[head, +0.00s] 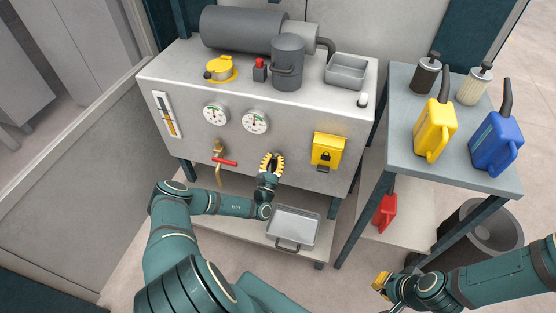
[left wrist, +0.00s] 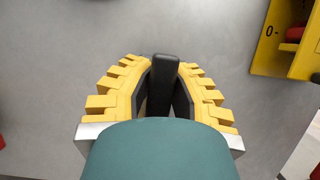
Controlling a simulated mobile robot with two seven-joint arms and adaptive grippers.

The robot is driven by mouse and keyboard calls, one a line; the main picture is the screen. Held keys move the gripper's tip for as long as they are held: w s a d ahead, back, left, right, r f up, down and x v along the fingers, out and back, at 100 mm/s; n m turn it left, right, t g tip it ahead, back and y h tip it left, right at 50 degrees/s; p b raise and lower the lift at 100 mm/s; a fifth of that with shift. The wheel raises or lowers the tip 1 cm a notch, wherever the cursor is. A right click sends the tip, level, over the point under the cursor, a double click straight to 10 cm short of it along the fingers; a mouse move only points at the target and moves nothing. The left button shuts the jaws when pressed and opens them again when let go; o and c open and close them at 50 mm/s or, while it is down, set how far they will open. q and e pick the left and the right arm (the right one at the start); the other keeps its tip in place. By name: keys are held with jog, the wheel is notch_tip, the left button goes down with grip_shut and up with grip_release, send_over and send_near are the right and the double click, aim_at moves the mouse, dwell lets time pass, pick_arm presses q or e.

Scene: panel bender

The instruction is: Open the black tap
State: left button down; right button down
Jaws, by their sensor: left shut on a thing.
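The black tap shows in the left wrist view as a dark lever (left wrist: 163,68) between the two yellow-padded fingers of my left gripper (left wrist: 160,88). The lever runs up the picture, with its far end near the fingertips. Its lower part is hidden by my own wrist. In the head view my left gripper (head: 271,162) is at the front face of the grey machine (head: 300,122), shut on the lever, and largely hides the tap. My right gripper (head: 382,285) is low at the right, away from the machine; its opening cannot be made out.
A brass tap with a red handle (head: 225,161) is left of my left gripper. A yellow lock box (head: 328,151) is to the right, two gauges (head: 254,122) above. A metal tray (head: 293,229) lies on the shelf below. A side table (head: 400,150) holds yellow and blue cans.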

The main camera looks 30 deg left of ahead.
pick_arm(q)
jog(key=shift+s+a+f+n, duration=0.15)
jog(key=shift+s+n, duration=0.05)
jog(key=shift+n, duration=0.1)
jog(key=c, duration=0.9)
grip_release()
jog(key=shift+y, duration=0.4)
jog(key=shift+o, duration=0.2)
jog(key=v, duration=1.2)
